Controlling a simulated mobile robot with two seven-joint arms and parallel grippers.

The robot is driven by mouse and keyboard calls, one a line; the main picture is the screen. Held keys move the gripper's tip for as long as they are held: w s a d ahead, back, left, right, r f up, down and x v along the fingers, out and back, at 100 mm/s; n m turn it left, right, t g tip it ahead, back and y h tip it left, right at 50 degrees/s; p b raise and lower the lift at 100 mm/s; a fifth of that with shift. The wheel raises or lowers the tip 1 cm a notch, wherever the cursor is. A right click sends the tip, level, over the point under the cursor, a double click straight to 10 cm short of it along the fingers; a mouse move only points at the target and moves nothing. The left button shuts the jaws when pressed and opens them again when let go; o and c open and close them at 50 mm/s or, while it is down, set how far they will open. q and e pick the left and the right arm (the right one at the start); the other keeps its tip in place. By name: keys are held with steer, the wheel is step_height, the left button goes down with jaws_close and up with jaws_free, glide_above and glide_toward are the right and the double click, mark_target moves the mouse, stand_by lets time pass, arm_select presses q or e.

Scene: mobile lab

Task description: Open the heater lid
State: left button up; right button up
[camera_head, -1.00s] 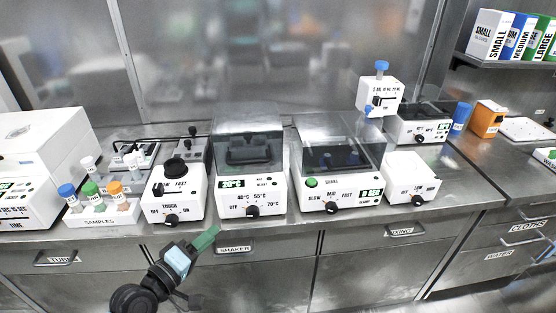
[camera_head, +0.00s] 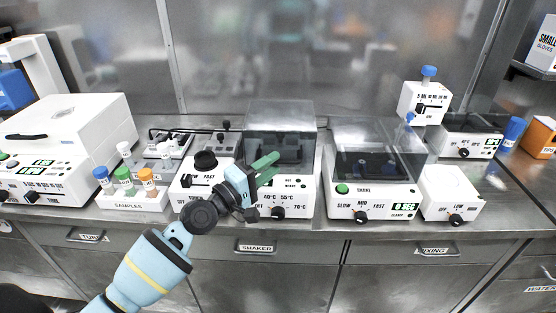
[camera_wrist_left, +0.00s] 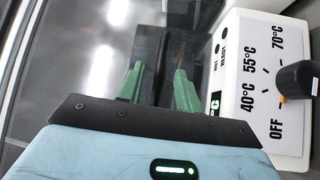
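The heater (camera_head: 293,195) is a white box with a 40–70°C dial and a smoky see-through lid (camera_head: 285,122), which is down. It stands on the steel bench, left of the shaker. My left gripper (camera_head: 268,170) is in front of the heater, its green fingers at the left front part, near the lower lid edge. In the left wrist view the fingers (camera_wrist_left: 158,85) are apart with nothing held between them. There the lid (camera_wrist_left: 150,50) lies beyond the fingers, and the heater's front panel (camera_wrist_left: 250,75) is to the right. Whether they touch the lid I cannot tell. My right gripper is not in view.
The vortex-like mixer (camera_head: 190,183) stands close left of the heater, partly hidden by my arm. The shaker (camera_head: 372,200) is close on its right. A samples rack (camera_head: 130,203) with capped tubes stands further left. The bench front edge is narrow.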

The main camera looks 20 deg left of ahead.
mark_target(280, 140)
arm_select(q)
steer(key=shift+x, duration=1.4)
jaws_close()
